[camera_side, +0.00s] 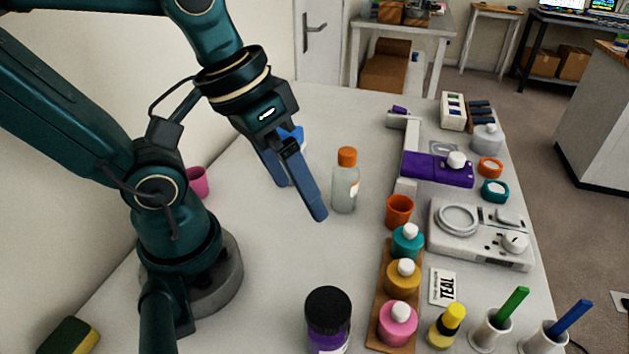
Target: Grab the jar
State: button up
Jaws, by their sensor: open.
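A jar (328,320) with a wide black lid and purple contents stands upright at the front edge of the picture, its bottom cut off. My gripper (301,199) is above the table, farther back than the jar and up and to the left of it in the picture. Its two blue fingers are apart and point down, with nothing seen between them. A clear bottle (345,190) with an orange cap stands upright just right of the fingers; whether they touch cannot be told.
A wooden strip (382,280) holds teal, yellow and pink bottles right of the jar. An orange cup (399,211) stands behind them. A scale (478,233), a purple box (437,169) and white pen cups (490,331) fill the right side. The table between my base and the jar is clear.

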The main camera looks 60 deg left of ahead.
aim_at(331, 288)
jog(key=d+f+n+g+h, duration=0.2)
jog(key=n+g+h, duration=0.1)
jog(key=w+d+f+n+g+h, duration=0.1)
jog(key=d+f+n+g+h, duration=0.1)
jog(key=d+n+g+h, duration=0.1)
jog(key=d+f+n+g+h, duration=0.2)
jog(key=d+g+h, duration=0.1)
jog(key=g, duration=0.2)
jog(key=shift+w+n, duration=0.3)
jog(key=shift+n, duration=0.1)
jog(key=shift+f+g, duration=0.3)
jog(key=shift+f, duration=0.1)
jog(key=shift+s+d+f+n+h, duration=0.1)
jog(key=shift+s+f+n+h, duration=0.2)
jog(key=shift+f, duration=0.05)
jog(key=shift+x, duration=2.4)
jog(key=shift+c, duration=0.3)
jog(key=c, duration=1.4)
